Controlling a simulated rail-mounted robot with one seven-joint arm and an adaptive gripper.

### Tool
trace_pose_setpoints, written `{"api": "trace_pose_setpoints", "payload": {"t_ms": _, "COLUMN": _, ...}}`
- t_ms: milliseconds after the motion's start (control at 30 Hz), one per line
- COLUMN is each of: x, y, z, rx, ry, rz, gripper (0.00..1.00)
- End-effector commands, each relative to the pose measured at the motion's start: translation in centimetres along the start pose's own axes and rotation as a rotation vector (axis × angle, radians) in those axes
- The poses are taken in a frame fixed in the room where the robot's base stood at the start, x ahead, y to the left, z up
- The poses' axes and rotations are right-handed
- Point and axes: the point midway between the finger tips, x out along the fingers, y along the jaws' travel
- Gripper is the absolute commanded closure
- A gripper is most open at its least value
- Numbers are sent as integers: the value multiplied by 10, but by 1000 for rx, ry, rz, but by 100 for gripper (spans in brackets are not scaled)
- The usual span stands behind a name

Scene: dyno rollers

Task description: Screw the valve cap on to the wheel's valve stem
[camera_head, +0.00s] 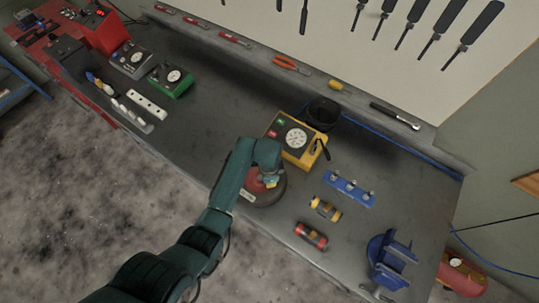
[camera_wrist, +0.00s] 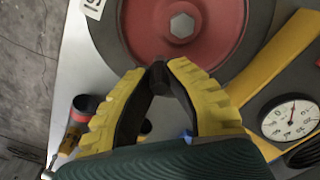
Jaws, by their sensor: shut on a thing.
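The wheel (camera_head: 263,199) lies on the workbench near its front edge, with a dark tyre and a red hub. In the wrist view the wheel (camera_wrist: 210,25) fills the top, with a grey hex nut at its hub. My gripper (camera_head: 271,182) is over the wheel, and its yellow-padded fingers close together in the wrist view (camera_wrist: 159,72). It is shut on a small dark piece at the fingertips, apparently the valve cap (camera_wrist: 158,73); the fingers hide most of it. The valve stem cannot be made out, and I cannot tell whether the cap touches it.
A yellow gauge box (camera_head: 290,155) stands close behind the wheel. A blue rack (camera_head: 349,189), a yellow-and-black cylinder (camera_head: 325,209), a red cylinder (camera_head: 311,236) and a blue stand (camera_head: 389,263) are to the right. The bench left of the wheel is clear.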

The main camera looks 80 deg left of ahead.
Motion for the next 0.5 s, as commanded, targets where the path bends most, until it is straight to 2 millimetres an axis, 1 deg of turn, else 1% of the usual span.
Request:
{"api": "trace_pose_setpoints", "payload": {"t_ms": 333, "x": 3, "y": 0, "z": 0, "rx": 8, "ry": 1, "rz": -1, "gripper": 100}}
{"api": "trace_pose_setpoints", "payload": {"t_ms": 367, "x": 3, "y": 0, "z": 0, "rx": 25, "ry": 1, "rz": -1, "gripper": 100}}
{"api": "trace_pose_setpoints", "payload": {"t_ms": 433, "x": 2, "y": 0, "z": 0, "rx": 114, "ry": 0, "rz": 1, "gripper": 100}}
{"api": "trace_pose_setpoints", "payload": {"t_ms": 500, "x": 1, "y": 0, "z": 0, "rx": 247, "ry": 0, "rz": 3, "gripper": 100}}
